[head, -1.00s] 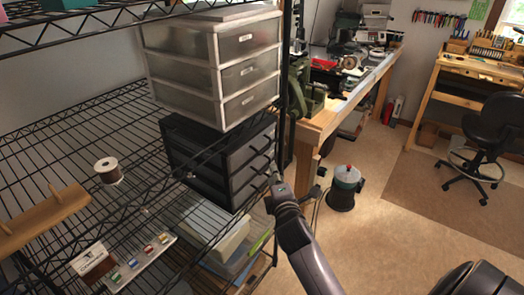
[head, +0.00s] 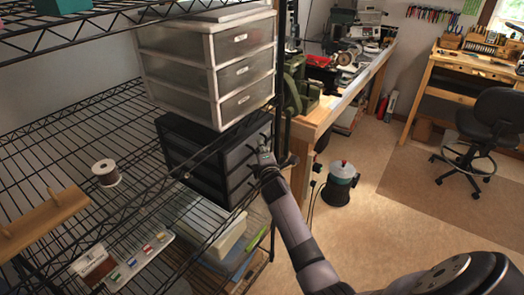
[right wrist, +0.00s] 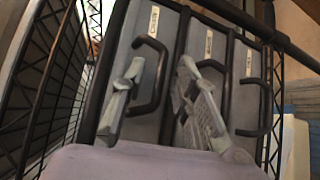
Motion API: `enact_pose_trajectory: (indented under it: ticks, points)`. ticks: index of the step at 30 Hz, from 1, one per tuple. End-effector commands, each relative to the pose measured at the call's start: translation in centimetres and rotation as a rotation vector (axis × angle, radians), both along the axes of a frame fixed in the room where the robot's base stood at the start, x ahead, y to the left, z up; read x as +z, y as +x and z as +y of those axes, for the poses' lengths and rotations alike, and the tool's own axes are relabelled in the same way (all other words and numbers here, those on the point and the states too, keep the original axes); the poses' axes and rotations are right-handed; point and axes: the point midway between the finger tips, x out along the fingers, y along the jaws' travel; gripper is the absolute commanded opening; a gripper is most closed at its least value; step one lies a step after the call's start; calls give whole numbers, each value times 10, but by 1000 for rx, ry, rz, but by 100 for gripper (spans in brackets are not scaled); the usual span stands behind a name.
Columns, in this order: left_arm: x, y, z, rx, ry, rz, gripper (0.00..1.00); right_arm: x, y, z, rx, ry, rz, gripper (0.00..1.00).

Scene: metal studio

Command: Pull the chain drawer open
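The dark drawer unit (head: 200,158) stands on the wire shelf, with grey drawer fronts and black bar handles. The right wrist view shows three closed fronts with small labels I cannot read, so I cannot tell which is the chain drawer. My right gripper (head: 270,158) is at the upper part of the unit. In the right wrist view my right gripper (right wrist: 160,100) is open, its fingers on either side of the leftmost handle (right wrist: 162,68), apparently the top drawer's. Contact cannot be told. The middle handle (right wrist: 223,75) is partly behind one finger. My left gripper is not in view.
A translucent white drawer unit (head: 218,70) stands on top of the dark one. A black shelf post (head: 281,95) rises close to my gripper. A wooden workbench (head: 325,115) is right of the shelf. A spool (head: 106,172) sits at left.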

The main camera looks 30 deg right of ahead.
Motion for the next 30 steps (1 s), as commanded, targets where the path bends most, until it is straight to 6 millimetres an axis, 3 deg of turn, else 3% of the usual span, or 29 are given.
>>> enact_pose_trajectory:
  ticks: [5, 18, 30]
  points:
    - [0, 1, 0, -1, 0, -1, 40, 0, 0, 0, 0, 0, 0, 28]
    - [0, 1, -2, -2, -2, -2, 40, 0, 0, 0, 0, 0, 1, 0]
    - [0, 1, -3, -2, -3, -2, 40, 0, 0, 0, 0, 0, 1, 0]
